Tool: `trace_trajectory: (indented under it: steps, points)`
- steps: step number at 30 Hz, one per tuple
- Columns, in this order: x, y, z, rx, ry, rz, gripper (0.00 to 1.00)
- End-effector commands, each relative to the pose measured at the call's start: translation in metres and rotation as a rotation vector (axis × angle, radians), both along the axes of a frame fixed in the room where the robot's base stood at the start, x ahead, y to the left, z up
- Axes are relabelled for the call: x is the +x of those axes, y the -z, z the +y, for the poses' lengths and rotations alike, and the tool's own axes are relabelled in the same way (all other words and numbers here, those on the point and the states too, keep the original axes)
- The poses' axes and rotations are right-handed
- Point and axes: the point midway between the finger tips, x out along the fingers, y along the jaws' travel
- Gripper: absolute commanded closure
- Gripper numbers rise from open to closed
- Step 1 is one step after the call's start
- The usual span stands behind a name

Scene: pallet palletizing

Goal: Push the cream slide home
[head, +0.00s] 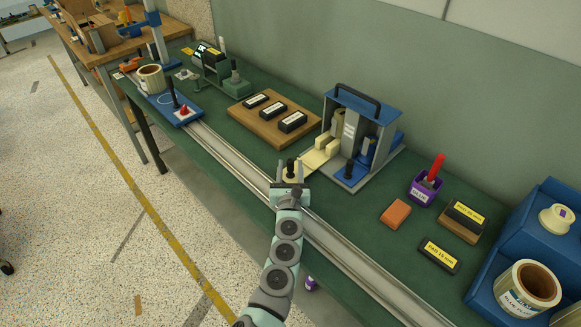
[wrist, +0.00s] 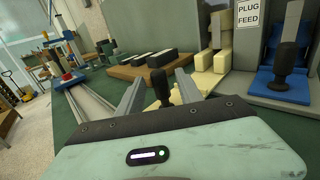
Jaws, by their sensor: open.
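The cream slide (head: 316,160) sticks out of the left side of the blue and grey plug-feed machine (head: 353,127) toward the front of the bench. Its black knob (head: 291,165) stands upright at its outer end. My gripper (head: 291,170) is at that end, and its open fingers stand on either side of the knob. In the wrist view the knob (wrist: 160,84) shows between the two fingertips (wrist: 158,88), with gaps on both sides. The slide (wrist: 209,80) runs back from there to the machine. The knob's base is partly hidden by my gripper.
A blue slide with its own black knob (head: 348,169) sits right of the cream one, close by. A wooden board (head: 259,122) with black blocks lies to the left. A metal rail (head: 345,245) runs along the bench front. An orange block (head: 395,214) and purple cup (head: 423,191) stand right.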

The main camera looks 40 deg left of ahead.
Motion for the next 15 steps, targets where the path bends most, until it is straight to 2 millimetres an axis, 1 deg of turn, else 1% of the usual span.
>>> trace_trajectory:
  steps: [3,6,15]
  points:
    - [0.007,0.002,0.008,-0.002,-0.004,-0.001,0.57]
    - [0.01,0.002,0.011,-0.001,-0.004,0.001,0.57]
    - [0.014,0.0,0.012,-0.001,-0.001,0.001,0.57]
